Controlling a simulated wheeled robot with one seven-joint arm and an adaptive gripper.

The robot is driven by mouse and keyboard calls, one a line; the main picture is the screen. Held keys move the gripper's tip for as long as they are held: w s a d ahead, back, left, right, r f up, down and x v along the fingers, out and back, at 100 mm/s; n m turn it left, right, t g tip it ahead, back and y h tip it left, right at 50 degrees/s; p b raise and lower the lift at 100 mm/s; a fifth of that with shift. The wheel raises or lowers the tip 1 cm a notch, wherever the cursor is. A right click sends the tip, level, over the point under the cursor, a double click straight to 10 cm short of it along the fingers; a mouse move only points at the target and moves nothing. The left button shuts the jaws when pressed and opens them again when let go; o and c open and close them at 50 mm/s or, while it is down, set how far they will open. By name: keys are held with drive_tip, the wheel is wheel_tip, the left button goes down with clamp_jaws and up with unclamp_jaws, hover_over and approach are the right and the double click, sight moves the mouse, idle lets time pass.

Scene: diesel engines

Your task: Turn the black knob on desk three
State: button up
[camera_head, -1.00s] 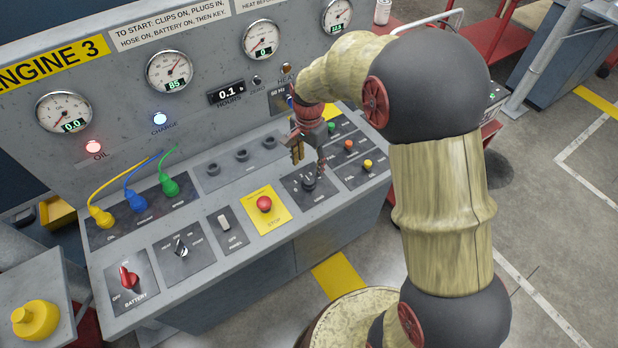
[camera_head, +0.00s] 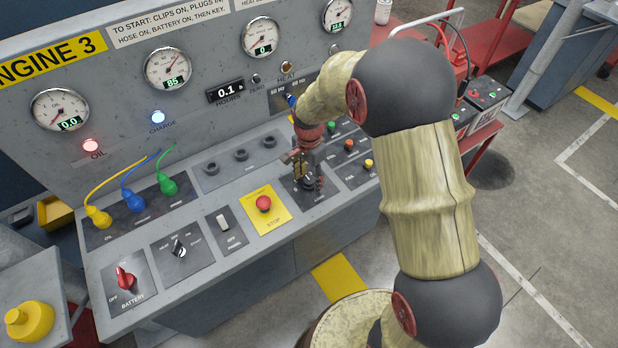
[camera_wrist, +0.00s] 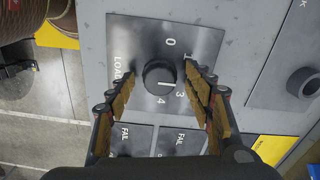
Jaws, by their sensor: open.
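The black knob (camera_wrist: 158,74) sits on a grey plate (camera_wrist: 135,37) marked LOAD with a dial of numbers, seen in the wrist view. A pale line shows on its face; the exact number it points at is hard to tell. My gripper (camera_wrist: 160,78) is open, with one finger on either side of the knob. Gaps show between the fingers and the knob, so contact cannot be made out. In the head view my gripper (camera_head: 305,174) is low over the LOAD plate on the ENGINE 3 desk, partly covering the knob.
A red STOP button (camera_head: 264,204) on a yellow plate is left of my gripper. Small coloured buttons, such as a yellow one (camera_head: 368,164), lie to the right. Gauges and the upright panel (camera_head: 215,70) stand behind. Coloured plugs (camera_head: 133,202) and a red battery switch (camera_head: 125,278) are further left.

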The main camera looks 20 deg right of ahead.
drive_tip(key=shift+c, duration=0.3)
drive_tip(key=c, duration=1.1)
drive_tip(key=shift+n, duration=0.3)
drive_tip(key=n+p, duration=0.1)
drive_tip(key=n, duration=0.1)
drive_tip(key=shift+r+n+p, duration=0.1)
drive_tip(key=shift+n+p, duration=0.2)
drive_tip(key=shift+n, duration=0.1)
drive_tip(key=n+p, duration=0.1)
drive_tip(key=n, duration=0.3)
drive_tip(key=shift+n, duration=0.3)
drive_tip(key=n+p, duration=0.1)
drive_tip(key=n, duration=0.3)
drive_tip(key=shift+p, duration=0.3)
drive_tip(key=shift+n+p, duration=0.35)
drive_tip(key=shift+n, duration=1.75)
